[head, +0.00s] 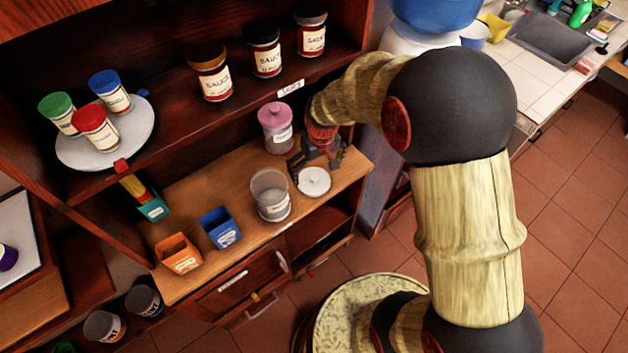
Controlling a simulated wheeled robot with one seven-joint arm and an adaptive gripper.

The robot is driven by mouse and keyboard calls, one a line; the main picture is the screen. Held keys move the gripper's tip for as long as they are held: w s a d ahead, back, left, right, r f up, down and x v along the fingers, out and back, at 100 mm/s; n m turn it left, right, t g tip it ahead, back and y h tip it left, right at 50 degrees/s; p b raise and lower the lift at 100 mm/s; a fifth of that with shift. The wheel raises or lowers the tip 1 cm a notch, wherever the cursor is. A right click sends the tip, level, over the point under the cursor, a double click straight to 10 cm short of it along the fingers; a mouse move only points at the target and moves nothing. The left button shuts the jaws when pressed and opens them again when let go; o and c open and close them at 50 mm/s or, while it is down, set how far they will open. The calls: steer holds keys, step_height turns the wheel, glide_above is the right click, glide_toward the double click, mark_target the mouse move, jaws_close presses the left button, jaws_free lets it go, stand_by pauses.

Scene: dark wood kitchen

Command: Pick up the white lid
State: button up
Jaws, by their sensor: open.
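The white lid (314,182) is a small round disc with a knob. It lies flat on the wooden counter, near its right end. My gripper (308,176) is open, with its dark fingers just above and behind the lid. One finger comes down at the lid's left side, and the other is partly hidden behind the wrist. I cannot tell whether the fingers touch the lid.
A clear open jar (270,196) stands close left of the lid. A pink-lidded jar (276,128) stands behind. Blue (220,227) and orange (178,254) boxes sit farther left. The shelf (235,108) above holds several sauce jars. The counter's front edge is near.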

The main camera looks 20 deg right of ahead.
mark_target(314, 177)
steer(key=f, duration=0.1)
steer(key=f+b, duration=0.1)
steer(key=f, duration=0.2)
steer(key=shift+w+a+f+b, duration=0.35)
steer(key=shift+f+b, duration=0.05)
steer(key=shift+c, duration=0.5)
steer(key=c, duration=1)
steer(key=shift+s, duration=0.1)
steer(key=shift+c, duration=0.6)
steer(key=shift+s+f, duration=0.1)
steer(key=shift+c, duration=0.6)
